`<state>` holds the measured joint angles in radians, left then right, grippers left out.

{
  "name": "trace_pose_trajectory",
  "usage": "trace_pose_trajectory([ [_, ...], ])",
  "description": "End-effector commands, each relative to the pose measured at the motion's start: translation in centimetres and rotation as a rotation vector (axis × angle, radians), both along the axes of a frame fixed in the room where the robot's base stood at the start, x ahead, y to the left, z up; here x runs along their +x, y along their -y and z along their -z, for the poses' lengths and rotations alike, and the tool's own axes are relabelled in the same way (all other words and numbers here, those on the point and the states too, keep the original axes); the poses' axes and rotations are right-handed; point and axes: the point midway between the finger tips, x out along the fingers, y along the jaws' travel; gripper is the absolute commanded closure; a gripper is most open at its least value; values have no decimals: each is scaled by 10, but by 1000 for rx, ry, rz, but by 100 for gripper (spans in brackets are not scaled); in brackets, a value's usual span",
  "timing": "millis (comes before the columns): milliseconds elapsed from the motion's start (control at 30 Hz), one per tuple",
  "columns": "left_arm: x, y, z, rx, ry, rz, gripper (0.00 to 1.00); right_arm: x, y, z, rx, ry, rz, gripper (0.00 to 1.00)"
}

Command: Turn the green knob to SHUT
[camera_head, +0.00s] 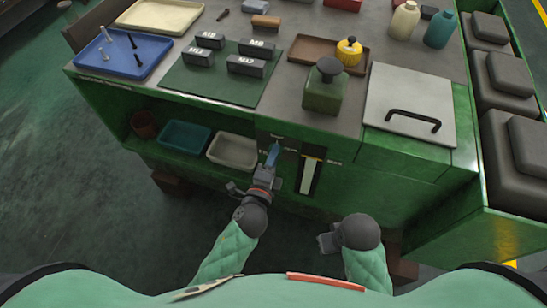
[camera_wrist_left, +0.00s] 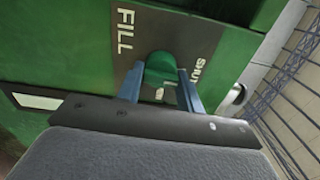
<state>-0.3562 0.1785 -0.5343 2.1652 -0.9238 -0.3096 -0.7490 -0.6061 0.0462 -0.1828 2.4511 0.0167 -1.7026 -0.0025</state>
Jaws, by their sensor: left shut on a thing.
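The green knob (camera_wrist_left: 163,68) sits on a dark plate (camera_wrist_left: 125,60) on the green machine front. The plate reads FILL on the knob's left and SHUT on its right in the left wrist view. My left gripper (camera_head: 273,153) has its blue fingers on either side of the knob and is shut on it; the fingers also show in the left wrist view (camera_wrist_left: 161,92). The fingers hide part of the knob, and which word it points to I cannot tell. In the head view the gripper covers the knob. My right gripper (camera_head: 327,243) hangs low, away from the machine.
A lit gauge slot (camera_head: 311,176) is right of my left gripper. A shelf with a teal bin (camera_head: 185,137) and a pale bin (camera_head: 233,151) lies to the left. The bench top holds a blue tray (camera_head: 150,49), a green pump bottle (camera_head: 324,91) and a handled lid (camera_head: 402,101).

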Motion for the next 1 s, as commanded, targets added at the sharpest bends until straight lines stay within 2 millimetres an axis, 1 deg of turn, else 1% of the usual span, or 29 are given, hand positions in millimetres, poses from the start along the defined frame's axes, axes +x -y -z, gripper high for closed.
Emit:
trace_pose_trajectory([
  [433, 0, -1, 0, -9, -3, -1, 86, -1, -1, -1, 2, 0, 1, 100],
  [467, 0, -1, 0, -9, -3, -1, 62, -1, -1, -1, 1, 0, 1, 100],
  [500, 0, -1, 0, -9, -3, -1, 54, -1, 0, -1, 1, 0, 1, 100],
  [567, 0, 0, 0, -9, -3, -1, 42, -1, 0, -1, 1, 1, 0, 100],
  [867, -1, 0, 0, -9, -3, 0, 42, 1, 0, -1, 0, 5, 0, 100],
  [1000, -8, -2, 2, -8, -4, 0, 42, 2, -1, 1, 3, 11, 0, 100],
])
